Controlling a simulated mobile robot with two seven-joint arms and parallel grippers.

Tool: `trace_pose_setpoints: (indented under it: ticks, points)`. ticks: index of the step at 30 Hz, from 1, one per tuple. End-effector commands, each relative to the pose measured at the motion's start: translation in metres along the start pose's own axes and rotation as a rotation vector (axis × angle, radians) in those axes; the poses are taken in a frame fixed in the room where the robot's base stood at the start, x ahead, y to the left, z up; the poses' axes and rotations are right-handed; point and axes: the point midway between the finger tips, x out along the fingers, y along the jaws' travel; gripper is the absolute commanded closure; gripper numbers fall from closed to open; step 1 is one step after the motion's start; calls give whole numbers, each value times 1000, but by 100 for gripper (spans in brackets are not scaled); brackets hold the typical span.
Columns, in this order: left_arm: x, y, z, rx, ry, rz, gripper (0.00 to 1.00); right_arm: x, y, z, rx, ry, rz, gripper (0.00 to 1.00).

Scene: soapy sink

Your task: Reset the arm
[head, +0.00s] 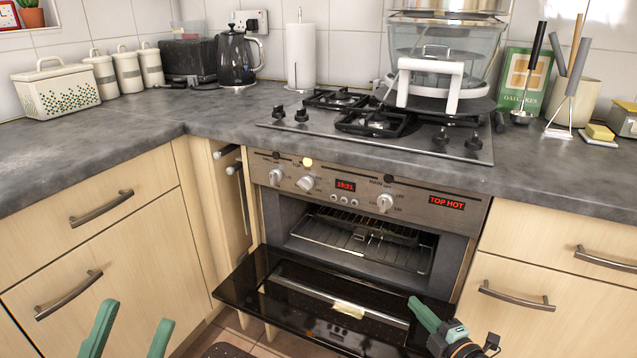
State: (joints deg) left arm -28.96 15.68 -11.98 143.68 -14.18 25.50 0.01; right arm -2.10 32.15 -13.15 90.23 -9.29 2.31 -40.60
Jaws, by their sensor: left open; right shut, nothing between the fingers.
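My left gripper (132,328) shows at the bottom left in the head view. Its two green fingers stand apart with nothing between them, in front of the left cupboard fronts. My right gripper (424,314) is at the bottom, right of centre. Its green fingers are closed together and hold nothing. They point up and left, over or beside the right end of the lowered oven door (240,292). I cannot tell whether they touch it.
The oven (330,235) stands open with a wire rack (365,240) inside; its door juts out low. A small cream piece (348,309) lies on the door. Drawer handles (100,207) stick out at both sides. The worktop (60,140) holds a hob, steamer, kettle and canisters.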

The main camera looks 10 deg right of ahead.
Motion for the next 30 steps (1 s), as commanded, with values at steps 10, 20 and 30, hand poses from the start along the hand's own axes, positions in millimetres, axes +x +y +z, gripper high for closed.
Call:
trace_pose_setpoints:
  ticks: [10, 20, 30]
  points:
    - [0, 0, 0, -1, 1, 3, 50, -76, 96, -171, 480, 398, 260, 100]
    - [0, 1, 0, -1, 1, 3, 50, -180, 208, -244, 833, 720, 464, 100]
    - [11, -7, 21, -38, -143, -8, 50, -204, 254, -249, 1011, 730, 464, 100]
